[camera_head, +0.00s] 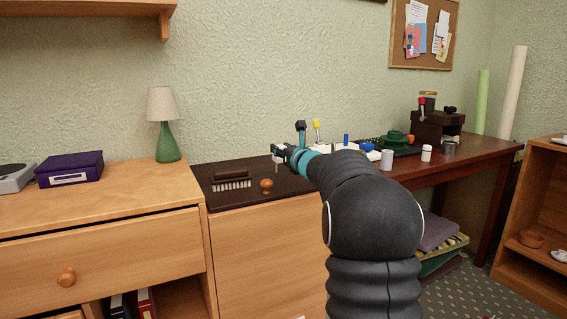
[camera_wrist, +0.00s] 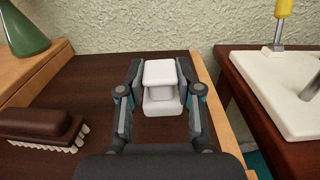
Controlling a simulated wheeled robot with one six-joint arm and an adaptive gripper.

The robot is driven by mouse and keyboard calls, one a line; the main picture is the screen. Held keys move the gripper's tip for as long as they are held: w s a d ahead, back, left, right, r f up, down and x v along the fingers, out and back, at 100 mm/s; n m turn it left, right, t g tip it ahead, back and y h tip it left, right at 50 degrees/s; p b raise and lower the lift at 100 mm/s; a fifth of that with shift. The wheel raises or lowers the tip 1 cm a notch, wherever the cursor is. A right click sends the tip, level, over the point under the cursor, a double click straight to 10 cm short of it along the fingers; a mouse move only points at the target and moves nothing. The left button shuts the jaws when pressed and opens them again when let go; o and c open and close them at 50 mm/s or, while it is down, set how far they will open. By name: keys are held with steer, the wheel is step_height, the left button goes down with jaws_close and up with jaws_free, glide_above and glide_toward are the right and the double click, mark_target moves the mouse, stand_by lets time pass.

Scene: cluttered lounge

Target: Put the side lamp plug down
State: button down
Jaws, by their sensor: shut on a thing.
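My gripper (camera_head: 281,153) is shut on a white plug (camera_wrist: 160,73), a small blocky piece held between both fingers in the wrist view. My gripper (camera_wrist: 158,92) is over the dark brown top (camera_wrist: 85,75) of the middle cabinet, which also shows in the head view (camera_head: 290,188). I cannot tell whether the plug touches that top. The side lamp (camera_head: 165,132), with a green base and pale shade, stands on the light wooden cabinet to the left. Its green base shows at the wrist view's upper left (camera_wrist: 25,30).
A brown brush (camera_head: 231,182) and a small wooden knob-like object (camera_head: 266,184) lie on the dark top. A white board (camera_wrist: 285,88) with upright levers stands on the desk at right, beyond a gap. Bare dark surface lies around the brush.

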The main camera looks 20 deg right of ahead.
glide_above(282, 177)
steer(key=shift+w+d+f+b, duration=0.1)
steer(key=shift+f+b, duration=0.2)
steer(key=shift+f, duration=1.75)
steer(key=shift+f+b, duration=0.75)
steer(key=shift+b, duration=0.25)
steer(key=c, duration=0.8)
jaws_free()
steer(key=shift+f, duration=0.2)
steer(key=shift+o, duration=0.2)
steer(key=shift+r+p, duration=0.5)
steer(key=shift+p, duration=0.25)
steer(key=s, duration=0.4)
steer(key=s+b, duration=0.1)
steer(key=s, duration=0.3)
steer(key=s+r, duration=0.1)
steer(key=s, duration=0.3)
steer(key=shift+d+b, duration=0.25)
steer(key=shift+b, duration=0.05)
